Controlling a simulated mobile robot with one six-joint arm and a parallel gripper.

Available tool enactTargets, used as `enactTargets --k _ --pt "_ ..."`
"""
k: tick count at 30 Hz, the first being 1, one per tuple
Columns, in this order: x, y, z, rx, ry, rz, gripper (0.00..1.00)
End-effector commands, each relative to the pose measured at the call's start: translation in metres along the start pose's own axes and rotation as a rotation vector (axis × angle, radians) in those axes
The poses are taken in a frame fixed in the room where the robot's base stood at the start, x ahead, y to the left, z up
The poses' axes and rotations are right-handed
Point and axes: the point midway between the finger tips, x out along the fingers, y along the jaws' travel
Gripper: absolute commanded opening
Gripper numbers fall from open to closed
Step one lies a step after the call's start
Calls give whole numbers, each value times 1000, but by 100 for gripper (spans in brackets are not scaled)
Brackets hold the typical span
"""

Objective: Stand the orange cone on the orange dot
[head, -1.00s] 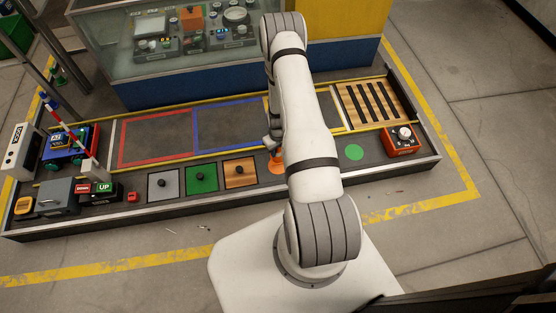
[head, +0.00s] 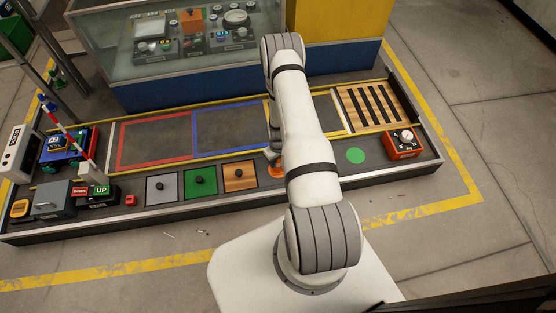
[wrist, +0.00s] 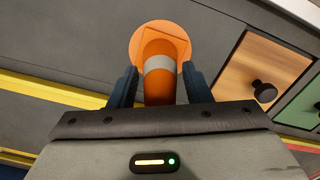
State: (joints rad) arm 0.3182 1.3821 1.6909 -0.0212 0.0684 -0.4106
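The orange cone (wrist: 160,86) with a pale band is between the two fingers of my gripper (wrist: 160,84) in the wrist view. Its narrow end points toward my palm, which hides the tip. Its flared end is over or on a round orange disc (wrist: 139,40), which looks like the orange dot. I cannot tell whether the cone touches it. The fingers lie close along both sides of the cone; whether they press on it is unclear. In the head view my arm mostly hides the gripper, and a bit of orange (head: 277,170) shows beside it.
A wooden tile with a black knob (wrist: 264,70) is right of the cone in the wrist view. Green (head: 200,181) and grey (head: 162,187) tiles continue the row in the head view. A green dot (head: 355,156) and an orange dial box (head: 403,146) lie right of my arm.

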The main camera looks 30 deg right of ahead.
Motion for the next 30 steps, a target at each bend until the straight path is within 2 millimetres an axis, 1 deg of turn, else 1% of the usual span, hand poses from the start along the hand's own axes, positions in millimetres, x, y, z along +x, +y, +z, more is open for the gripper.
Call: enactTargets --k 1,4,11,14,17,24,27,30 --pt "0 0 0 0 0 0 48" --pt "0 0 0 0 0 0 55" --pt "-1 0 0 1 0 0 55" --pt "-7 1 0 1 0 0 55" --pt "-23 1 -1 1 2 1 55" --pt "-76 1 -1 1 3 1 55" --pt "-95 1 -1 1 2 0 55" --pt "-110 1 -1 1 1 0 55"
